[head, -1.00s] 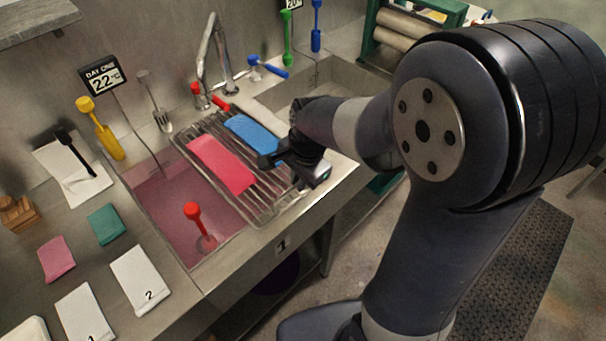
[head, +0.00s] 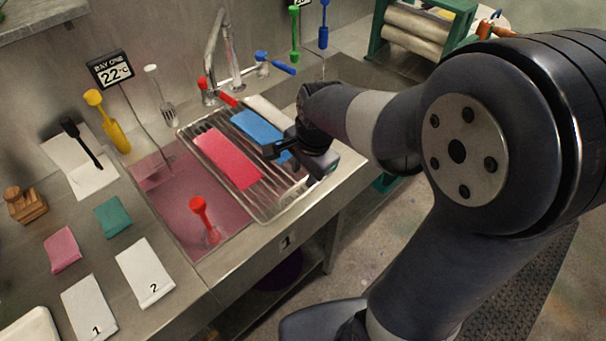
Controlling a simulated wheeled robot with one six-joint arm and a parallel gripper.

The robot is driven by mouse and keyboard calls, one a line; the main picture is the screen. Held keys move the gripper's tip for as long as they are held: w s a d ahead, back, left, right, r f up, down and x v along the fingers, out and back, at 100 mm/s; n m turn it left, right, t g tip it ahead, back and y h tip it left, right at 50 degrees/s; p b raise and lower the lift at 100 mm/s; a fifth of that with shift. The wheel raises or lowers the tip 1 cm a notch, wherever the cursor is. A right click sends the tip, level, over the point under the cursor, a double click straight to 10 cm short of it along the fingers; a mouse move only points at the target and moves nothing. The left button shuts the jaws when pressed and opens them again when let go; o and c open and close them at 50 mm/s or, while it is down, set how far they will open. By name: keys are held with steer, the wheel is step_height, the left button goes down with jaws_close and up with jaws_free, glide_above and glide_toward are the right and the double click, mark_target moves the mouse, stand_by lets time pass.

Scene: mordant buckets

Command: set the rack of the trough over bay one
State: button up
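The wire rack (head: 239,196) lies flat across the right part of bay one of the trough and reaches towards the divider on its right. A red-pink cloth (head: 228,159) and a blue cloth (head: 257,132) lie on it. Pink liquid (head: 183,198) shows in bay one left of the rack. My gripper (head: 274,150) is at the rack's right side, beside the blue cloth. Its dark fingers reach left over the bars. The gripper's body hides the rack's right end, and I cannot tell whether the fingers are closed on a bar.
A red-handled plunger (head: 202,215) stands in bay one, left of the rack's front. The tap (head: 218,55) rises behind. The second bay (head: 345,75) is at the right, partly behind my arm. White cards (head: 145,272) and small cloths (head: 113,216) lie on the left counter.

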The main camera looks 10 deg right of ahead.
step_height(320, 180, up, 8)
steer(key=s, duration=0.1)
steer(key=shift+s+d+r, duration=0.15)
steer(key=shift+s+d, duration=0.05)
steer(key=shift+d, duration=0.25)
steer(key=f, duration=0.3)
steer(key=w+f, duration=0.1)
steer(key=f, duration=0.3)
steer(key=a+f, duration=0.1)
steer(key=f, duration=0.3)
steer(key=shift+w, duration=0.4)
steer(key=shift+w+d+r, duration=0.15)
steer(key=shift+w+d, duration=0.15)
steer(key=shift+d, duration=0.05)
steer(key=shift+s+a, duration=0.1)
